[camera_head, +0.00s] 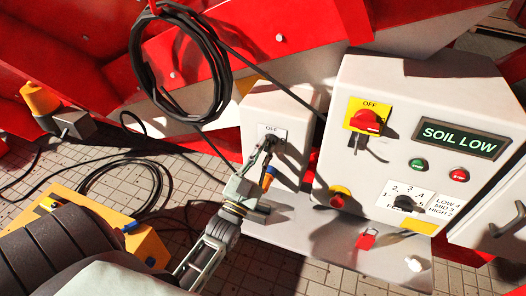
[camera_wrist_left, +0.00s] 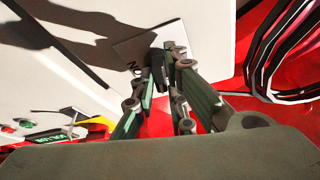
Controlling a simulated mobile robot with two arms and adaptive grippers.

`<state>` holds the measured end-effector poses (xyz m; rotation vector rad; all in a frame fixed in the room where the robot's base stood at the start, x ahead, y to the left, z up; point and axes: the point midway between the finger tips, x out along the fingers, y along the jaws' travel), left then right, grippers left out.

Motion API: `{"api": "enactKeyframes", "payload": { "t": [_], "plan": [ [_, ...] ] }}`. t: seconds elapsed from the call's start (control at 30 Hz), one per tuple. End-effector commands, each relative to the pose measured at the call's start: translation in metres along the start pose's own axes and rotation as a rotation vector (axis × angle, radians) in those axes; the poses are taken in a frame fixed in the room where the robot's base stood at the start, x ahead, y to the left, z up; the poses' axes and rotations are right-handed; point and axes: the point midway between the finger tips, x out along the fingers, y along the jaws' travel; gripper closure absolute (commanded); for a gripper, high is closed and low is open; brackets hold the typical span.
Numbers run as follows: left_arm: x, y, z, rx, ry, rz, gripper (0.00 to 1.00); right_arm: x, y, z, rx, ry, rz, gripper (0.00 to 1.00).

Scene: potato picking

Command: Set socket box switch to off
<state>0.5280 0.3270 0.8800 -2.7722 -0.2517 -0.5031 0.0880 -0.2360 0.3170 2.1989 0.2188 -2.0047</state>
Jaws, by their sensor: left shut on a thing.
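The socket box (camera_head: 256,112) is a white box left of the larger control box in the head view. A white label marked OFF (camera_head: 272,131) is on its front, around a small black switch. My left gripper (camera_head: 266,148) reaches up to this label from below and is shut on the switch, mostly hidden by the fingers there. In the left wrist view the dark switch (camera_wrist_left: 156,72) sits between the fingertips of the left gripper (camera_wrist_left: 167,62), against the white label (camera_wrist_left: 130,48) with upside-down ON lettering. The switch's exact position is hard to tell. My right gripper is out of view.
The white control box (camera_head: 375,85) has a red rotary switch (camera_head: 367,121), a SOIL LOW display (camera_head: 459,138) and a black selector (camera_head: 405,203). A coiled black cable (camera_head: 222,75) hangs at upper left. A yellow box (camera_head: 150,246) stands on the tiled floor.

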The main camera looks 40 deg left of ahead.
Motion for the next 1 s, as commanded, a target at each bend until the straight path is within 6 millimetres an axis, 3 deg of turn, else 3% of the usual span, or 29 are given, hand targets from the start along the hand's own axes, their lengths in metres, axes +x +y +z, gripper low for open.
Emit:
{"api": "enactKeyframes", "payload": {
  "t": [0.4,1.0],
  "plan": [
    [0.0012,0.0032,-0.0018,-0.221,0.002,-0.090,1.00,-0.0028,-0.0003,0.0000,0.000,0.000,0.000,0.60],
    [0.0023,0.0024,-0.0036,-0.272,0.008,-0.112,1.00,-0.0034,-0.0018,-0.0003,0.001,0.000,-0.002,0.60]
  ]
}}
